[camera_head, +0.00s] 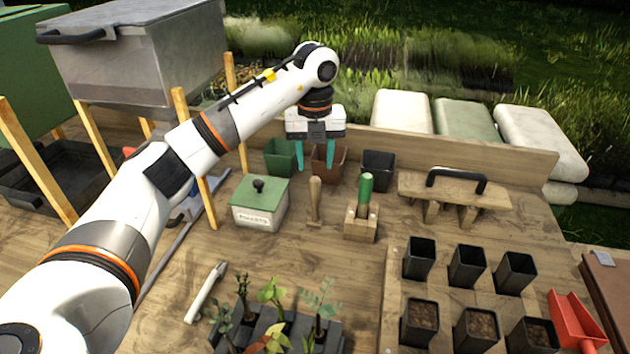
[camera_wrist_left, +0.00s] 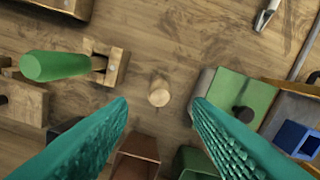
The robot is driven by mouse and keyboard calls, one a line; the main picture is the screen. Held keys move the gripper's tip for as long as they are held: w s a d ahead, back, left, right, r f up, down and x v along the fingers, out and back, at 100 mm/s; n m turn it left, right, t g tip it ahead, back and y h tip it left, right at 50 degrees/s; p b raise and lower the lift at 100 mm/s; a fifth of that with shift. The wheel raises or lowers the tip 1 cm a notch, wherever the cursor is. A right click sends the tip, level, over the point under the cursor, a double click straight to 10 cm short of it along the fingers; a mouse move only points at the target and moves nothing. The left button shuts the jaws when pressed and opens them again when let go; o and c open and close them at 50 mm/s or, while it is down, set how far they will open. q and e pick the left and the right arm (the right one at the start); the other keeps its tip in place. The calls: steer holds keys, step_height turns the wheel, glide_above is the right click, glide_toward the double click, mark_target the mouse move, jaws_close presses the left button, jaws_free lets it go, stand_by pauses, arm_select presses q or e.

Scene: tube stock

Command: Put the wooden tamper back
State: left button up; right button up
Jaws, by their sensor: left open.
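The wooden tamper (camera_head: 315,203) stands upright on the table, between the green lidded box and a wooden block stand. In the left wrist view its round end (camera_wrist_left: 159,92) shows between the fingers, seen almost straight from above. My left gripper (camera_head: 315,158) is open, its two teal fingers pointing down above the tamper; nothing is between them at the tips. The fingers also show in the left wrist view (camera_wrist_left: 160,112), one each side of the tamper's end. The wooden block stand (camera_head: 360,228) holds a green-handled tool (camera_head: 365,192). My right gripper is out of view.
The green box (camera_head: 258,205) stands left of the tamper. Green (camera_head: 281,155), brown (camera_head: 327,162) and black (camera_head: 377,168) pots stand behind. A wooden float (camera_head: 455,192) is at right. Seedlings and black pots fill the front; bare table lies just before the tamper.

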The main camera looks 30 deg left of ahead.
arm_select(q)
steer(key=shift+r, duration=1.4)
